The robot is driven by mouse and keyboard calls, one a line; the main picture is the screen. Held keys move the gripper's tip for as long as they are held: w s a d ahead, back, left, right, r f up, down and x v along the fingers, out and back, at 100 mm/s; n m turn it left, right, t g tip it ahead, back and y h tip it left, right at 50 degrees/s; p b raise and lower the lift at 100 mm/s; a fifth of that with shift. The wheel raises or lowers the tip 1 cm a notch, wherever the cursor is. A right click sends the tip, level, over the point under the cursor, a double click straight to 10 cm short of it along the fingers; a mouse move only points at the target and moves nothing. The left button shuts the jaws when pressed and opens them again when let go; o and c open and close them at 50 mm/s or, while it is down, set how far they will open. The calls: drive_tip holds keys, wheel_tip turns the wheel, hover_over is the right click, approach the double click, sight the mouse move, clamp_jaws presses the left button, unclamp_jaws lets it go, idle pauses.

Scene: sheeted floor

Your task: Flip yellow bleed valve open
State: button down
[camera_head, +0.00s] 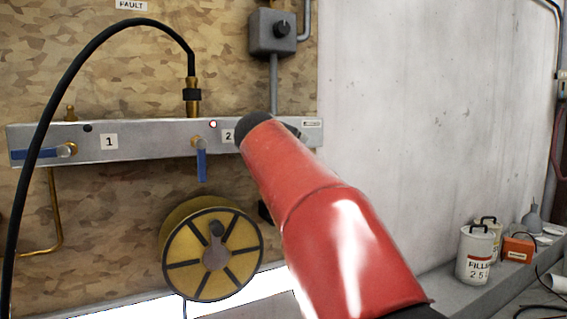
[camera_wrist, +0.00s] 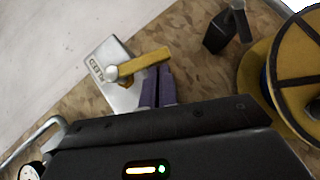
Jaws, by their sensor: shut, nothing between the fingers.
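In the wrist view the yellow valve lever (camera_wrist: 143,63) runs from a round silver pivot (camera_wrist: 111,74) at its left to a free end at its right. The pivot sits on the labelled end of a metal panel (camera_wrist: 122,95). My gripper (camera_wrist: 160,72) has its dark purple fingers shut and empty, with the tips at the lever's free end, on its lower side in the picture. I cannot tell whether they touch it. In the head view my red arm covers the yellow lever and the gripper; the panel's right end (camera_head: 311,125) shows beside it.
The panel carries two blue-handled valves (camera_head: 40,153) (camera_head: 201,165) and a black hose (camera_head: 95,45). A yellow reel (camera_head: 180,275) hangs below, also near in the wrist view (camera_wrist: 258,70). A black handle (camera_wrist: 228,28) stands beside it. White cans (camera_head: 474,255) stand at right.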

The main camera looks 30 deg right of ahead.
drive_tip(key=shift+d+f, duration=0.8)
drive_tip(key=shift+d, duration=0.15)
